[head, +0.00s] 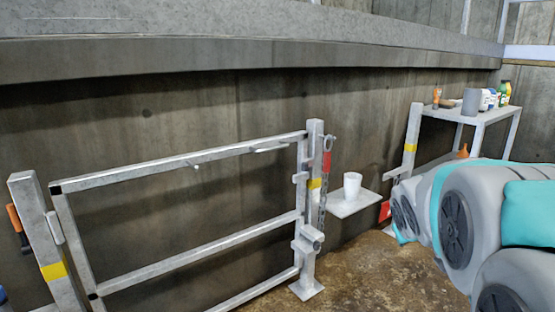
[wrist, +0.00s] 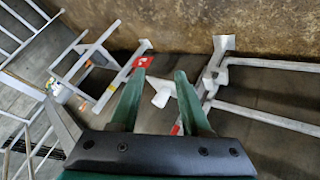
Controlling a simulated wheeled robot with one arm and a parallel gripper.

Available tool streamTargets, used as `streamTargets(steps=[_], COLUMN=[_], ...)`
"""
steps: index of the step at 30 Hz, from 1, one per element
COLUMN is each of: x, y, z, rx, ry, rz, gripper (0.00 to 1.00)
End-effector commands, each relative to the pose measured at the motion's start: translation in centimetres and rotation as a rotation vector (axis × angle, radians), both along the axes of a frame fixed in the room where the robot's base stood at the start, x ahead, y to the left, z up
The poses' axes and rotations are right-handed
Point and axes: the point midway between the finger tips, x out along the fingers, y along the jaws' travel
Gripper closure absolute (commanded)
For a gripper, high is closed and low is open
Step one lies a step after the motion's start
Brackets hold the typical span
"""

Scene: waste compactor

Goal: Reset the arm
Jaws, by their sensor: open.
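My arm extends from the right edge in the head view, and its gripper end is not clearly visible there. In the wrist view my gripper (wrist: 158,92) shows two green fingers spread apart, with nothing held between them. Beyond the fingers, a small pale shelf (wrist: 160,91) shows in the gap. In the head view the same kind of small shelf (head: 340,208) stands beside the gate post, with a white cup (head: 352,186) upright on it. My gripper appears clear of these things.
A metal gate (head: 180,225) stands between posts at the left and centre. A chain with a red tag (head: 326,162) hangs at its right post. A bench (head: 482,117) at the far right holds several bottles and a grey container (head: 471,101). Wet brown floor (head: 350,265) is open in front.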

Motion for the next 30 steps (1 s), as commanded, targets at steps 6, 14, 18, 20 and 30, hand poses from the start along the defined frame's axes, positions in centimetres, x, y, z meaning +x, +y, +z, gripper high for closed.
streamTargets(steps=[6, 14, 18, 20, 30], x=[-12.8, -27.1, -32.1, -33.2, -34.1], y=[5.6, 12.2, 14.2, 14.7, 15.1], z=[-5.8, -9.6, -10.3, -10.4, -10.5], rx=[0.2, 0.37, 0.413, 0.423, 0.431], ry=[0.299, 0.639, 0.763, 0.791, 0.813], rz=[-0.112, -0.179, -0.193, -0.196, -0.199], gripper=[0.53, 0.53, 0.53, 0.53, 0.53])
